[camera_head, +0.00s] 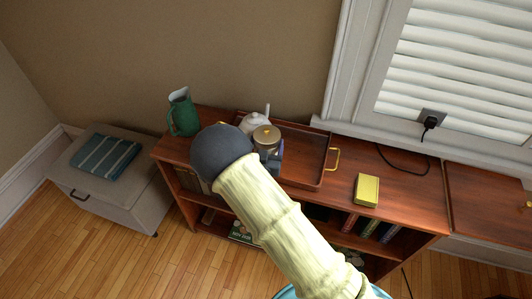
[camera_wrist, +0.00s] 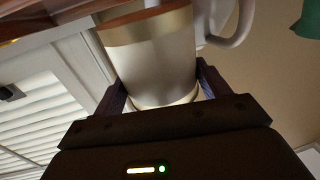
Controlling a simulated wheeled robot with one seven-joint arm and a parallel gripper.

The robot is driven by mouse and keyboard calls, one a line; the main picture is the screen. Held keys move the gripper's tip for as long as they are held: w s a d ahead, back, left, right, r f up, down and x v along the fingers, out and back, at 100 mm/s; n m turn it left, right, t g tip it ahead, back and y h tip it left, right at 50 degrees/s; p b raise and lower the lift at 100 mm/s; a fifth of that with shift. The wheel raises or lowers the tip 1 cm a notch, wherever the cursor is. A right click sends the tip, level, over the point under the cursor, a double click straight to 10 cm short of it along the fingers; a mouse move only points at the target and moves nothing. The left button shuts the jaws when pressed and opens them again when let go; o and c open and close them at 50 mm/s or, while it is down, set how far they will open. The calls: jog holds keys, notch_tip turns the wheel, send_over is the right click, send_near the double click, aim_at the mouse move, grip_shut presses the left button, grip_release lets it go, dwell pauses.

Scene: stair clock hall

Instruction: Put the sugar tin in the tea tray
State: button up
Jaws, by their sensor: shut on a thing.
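The sugar tin, a pale canister with gold bands (camera_wrist: 150,60), is between the two fingers of my gripper (camera_wrist: 160,88) in the wrist view. In the head view its round gold top (camera_head: 266,134) shows just past my dark wrist, and the fingers (camera_head: 274,158) are partly hidden. The tea tray (camera_head: 311,180) is a reddish-brown tray with raised rims and a brass handle, on the sideboard. The tin appears over the tray's left part. I cannot tell whether it touches the tray floor. My arm hides the tray's front left.
A white teapot (camera_head: 252,123) stands close behind the tin; its handle (camera_wrist: 236,28) shows in the wrist view. A green jug (camera_head: 183,115) stands left of the tray. A yellow box (camera_head: 367,190) lies to the right. The tray's right half is clear.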

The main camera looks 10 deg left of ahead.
jog(key=shift+f, duration=2)
jog(key=shift+f, duration=0.15)
jog(key=o, duration=1.3)
jog(key=s+d+b, duration=0.1)
jog(key=s, duration=1.1)
